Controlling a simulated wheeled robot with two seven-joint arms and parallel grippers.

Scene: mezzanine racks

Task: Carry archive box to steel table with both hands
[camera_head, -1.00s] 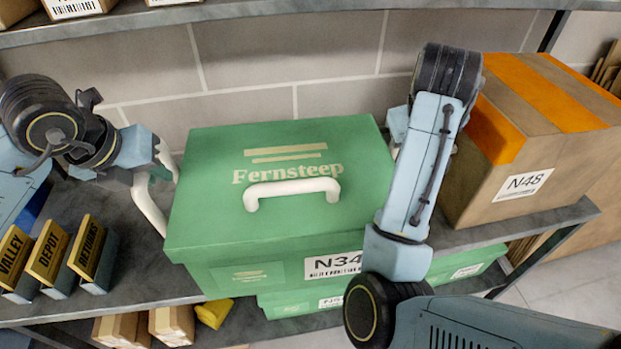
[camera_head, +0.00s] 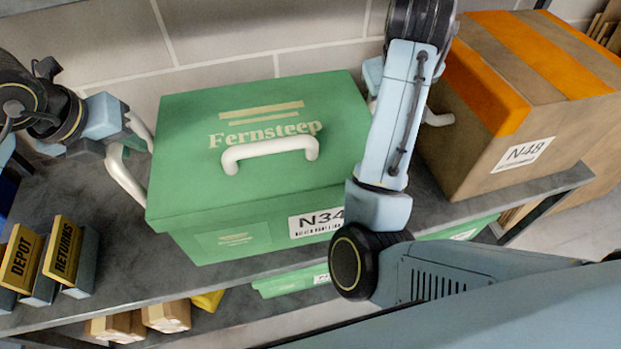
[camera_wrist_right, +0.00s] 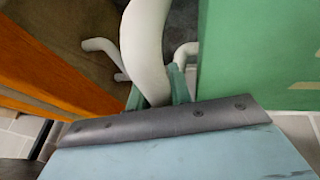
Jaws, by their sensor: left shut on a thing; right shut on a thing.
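The archive box (camera_head: 250,215) is green, with "Fernsteep" on its lid, an N34 label and a white top handle. It is level above the grey shelf (camera_head: 130,250); I cannot tell whether its underside touches it. My left gripper (camera_head: 136,143) is shut on the white handle at the box's left side. My right gripper (camera_wrist_right: 158,98) is shut on the white handle (camera_wrist_right: 145,45) at the right side, seen in the right wrist view; my arm hides its fingers in the head view. The steel table is not identifiable.
A brown carton (camera_head: 480,150) with orange tape and an N48 label stands close at the right. Label blocks (camera_head: 62,258) stand at the left. Another green box (camera_head: 290,282) and small cartons (camera_head: 165,312) are below. A brick wall (camera_head: 230,35) stands behind.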

